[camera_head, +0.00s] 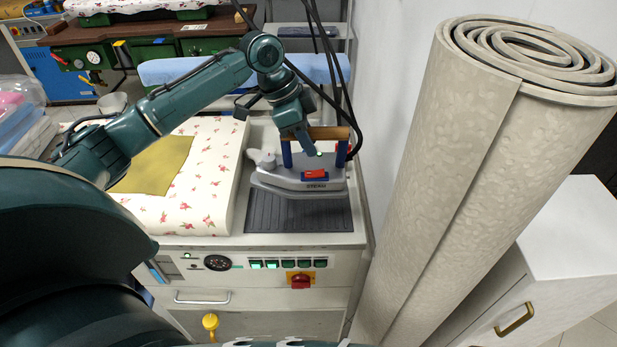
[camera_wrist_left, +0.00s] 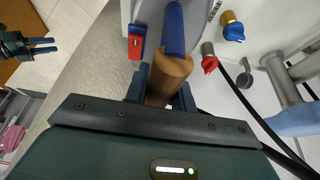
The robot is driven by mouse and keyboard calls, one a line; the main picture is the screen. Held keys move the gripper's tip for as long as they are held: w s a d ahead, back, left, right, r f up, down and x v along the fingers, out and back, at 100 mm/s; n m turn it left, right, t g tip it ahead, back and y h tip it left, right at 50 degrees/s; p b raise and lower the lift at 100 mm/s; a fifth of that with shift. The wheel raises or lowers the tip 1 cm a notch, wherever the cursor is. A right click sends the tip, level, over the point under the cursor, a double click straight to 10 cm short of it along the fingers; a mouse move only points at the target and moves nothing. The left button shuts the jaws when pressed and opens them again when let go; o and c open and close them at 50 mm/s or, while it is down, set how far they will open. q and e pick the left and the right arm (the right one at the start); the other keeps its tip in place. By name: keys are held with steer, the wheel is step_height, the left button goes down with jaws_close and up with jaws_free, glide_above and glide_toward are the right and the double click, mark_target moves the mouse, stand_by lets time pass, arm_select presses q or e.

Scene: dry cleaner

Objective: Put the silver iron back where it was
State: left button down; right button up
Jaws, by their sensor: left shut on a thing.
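The silver iron (camera_head: 305,180) has a wooden handle (camera_head: 328,133) on blue posts and a red switch. It is over the back part of the dark ribbed pad (camera_head: 298,215) at the right of the ironing table. I cannot tell whether its sole touches the pad. My left gripper (camera_head: 304,140) is shut on the handle from above. The handle (camera_wrist_left: 170,75) also shows between its fingers in the left wrist view. My right gripper (camera_wrist_left: 42,45) shows small at the upper left of that view, away from the iron; its finger opening is unclear.
A flowered ironing surface (camera_head: 215,170) with a yellow cloth (camera_head: 155,165) lies left of the pad. Black hoses hang by the iron. A tall rolled carpet (camera_head: 450,170) stands close on the right, beside a white cabinet (camera_head: 560,250). A control panel (camera_head: 290,264) is at the front.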

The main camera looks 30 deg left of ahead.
mark_target(303, 166)
arm_select(q)
step_height(303, 166, down, 3)
steer(key=shift+w+a+f, duration=0.1)
steer(key=shift+f, duration=1)
steer(key=shift+w+f+p, duration=0.1)
steer(key=shift+f+p, duration=0.25)
steer(key=shift+f, duration=1.3)
steer(key=c, duration=1.6)
jaws_free()
steer(key=shift+s+f, duration=0.2)
steer(key=shift+f, duration=0.25)
steer(key=shift+o, duration=1.4)
steer(key=shift+s+r, duration=0.1)
steer(key=shift+o, duration=0.8)
